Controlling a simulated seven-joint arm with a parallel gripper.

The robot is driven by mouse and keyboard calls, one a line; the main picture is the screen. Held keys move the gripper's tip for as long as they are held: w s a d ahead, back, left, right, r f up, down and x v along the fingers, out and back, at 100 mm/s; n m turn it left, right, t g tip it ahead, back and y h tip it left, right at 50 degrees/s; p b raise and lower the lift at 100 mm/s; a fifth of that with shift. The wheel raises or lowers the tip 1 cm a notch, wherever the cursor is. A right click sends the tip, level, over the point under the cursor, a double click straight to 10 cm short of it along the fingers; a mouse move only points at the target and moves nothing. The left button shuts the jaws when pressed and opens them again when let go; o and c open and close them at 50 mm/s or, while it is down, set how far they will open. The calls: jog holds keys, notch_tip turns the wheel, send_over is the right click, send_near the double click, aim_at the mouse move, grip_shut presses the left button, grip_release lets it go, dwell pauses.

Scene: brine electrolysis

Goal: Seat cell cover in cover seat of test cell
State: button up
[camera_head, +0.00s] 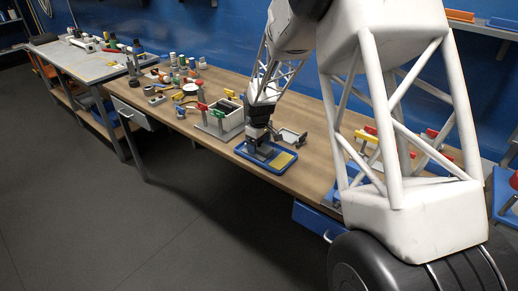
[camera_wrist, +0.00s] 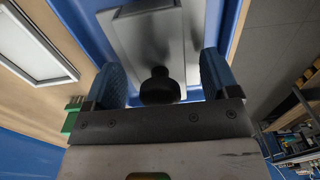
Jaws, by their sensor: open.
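A grey flat plate (camera_wrist: 133,37) with a black round knob (camera_wrist: 158,87), which looks like the cell cover, lies in a blue tray (camera_wrist: 233,15) in the wrist view. My gripper (camera_wrist: 162,76) is open, with its blue finger pads on either side of the knob and visible gaps to it. In the head view my gripper (camera_head: 258,143) is low over the blue tray (camera_head: 268,171) and hides most of the plate. A light grey open box (camera_head: 210,130) with red and green parts, perhaps the test cell, stands left of the tray. Its cover seat cannot be made out.
A pale framed item (camera_head: 292,137) lies just behind the tray. Several bottles and small parts crowd the wooden bench (camera_head: 185,127) to the left. The bench's front edge runs close to the tray.

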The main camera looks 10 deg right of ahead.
jog(key=c, duration=1.1)
jog(key=shift+r, duration=0.15)
jog(key=shift+r, duration=0.75)
notch_tip(320, 180, up, 2)
jog(key=shift+s, duration=0.15)
jog(key=s, duration=0.5)
jog(key=s+d+r, duration=0.1)
jog(key=s, duration=0.9)
jog(key=shift+s+d+r, duration=0.15)
jog(key=shift+s+d, duration=0.1)
jog(key=shift+s, duration=0.05)
